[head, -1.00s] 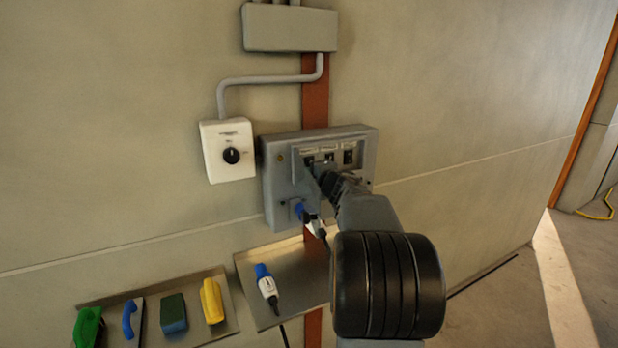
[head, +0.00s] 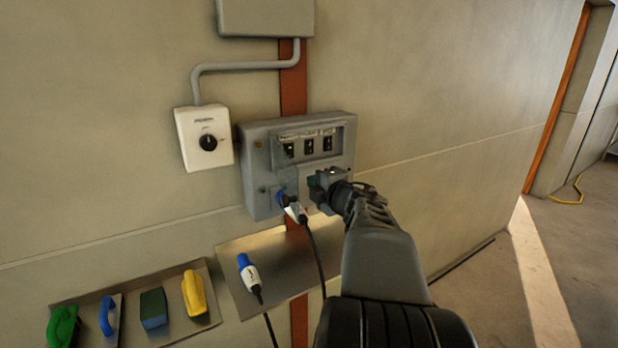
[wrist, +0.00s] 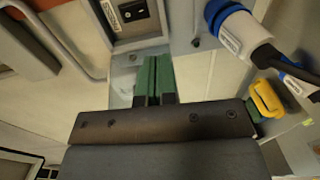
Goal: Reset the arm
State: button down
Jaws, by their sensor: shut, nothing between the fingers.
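My gripper (head: 314,186) is shut and empty, in front of the lower right part of the grey wall panel (head: 262,188). Its green fingers (wrist: 153,78) lie together in the wrist view. The row of black rocker switches (head: 309,145) sits in a recess above the gripper. One switch (wrist: 140,12) shows at the top of the wrist view. A blue and white plug (head: 292,208) sits at the panel's lower left, left of my gripper, with a black cable hanging down. Whether my fingertips touch the panel is hard to tell.
A second blue and white plug (head: 249,273) lies on a metal shelf (head: 229,301). A tray (head: 205,325) at lower left holds green, blue and yellow tools. A white rotary switch box (head: 203,138) and a grey conduit are on the wall.

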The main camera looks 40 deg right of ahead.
jog(key=shift+s+f, duration=0.1)
jog(key=shift+s, duration=0.35)
dwell(0.4)
jog(key=s+d+f+m+g+h, duration=0.6)
jog(key=f+m+g, duration=0.25)
jog(key=m, duration=0.65)
jog(key=s+a+f+g+y, duration=0.1)
jog(key=s+a+f+y, duration=0.1)
jog(key=a, duration=0.8)
jog(key=s+a+f+g+y, duration=0.2)
jog(key=a+f+y, duration=0.1)
jog(key=a, duration=0.8)
jog(key=s+a+f+m+g+y, duration=0.1)
jog(key=a+f, duration=0.4)
jog(key=a, duration=0.6)
jog(key=s+y, duration=0.1)
jog(key=y, duration=0.1)
jog(key=shift+s+y, duration=0.15)
jog(key=shift+y, duration=0.15)
jog(key=shift+f+g, duration=0.1)
jog(key=shift+g, duration=0.15)
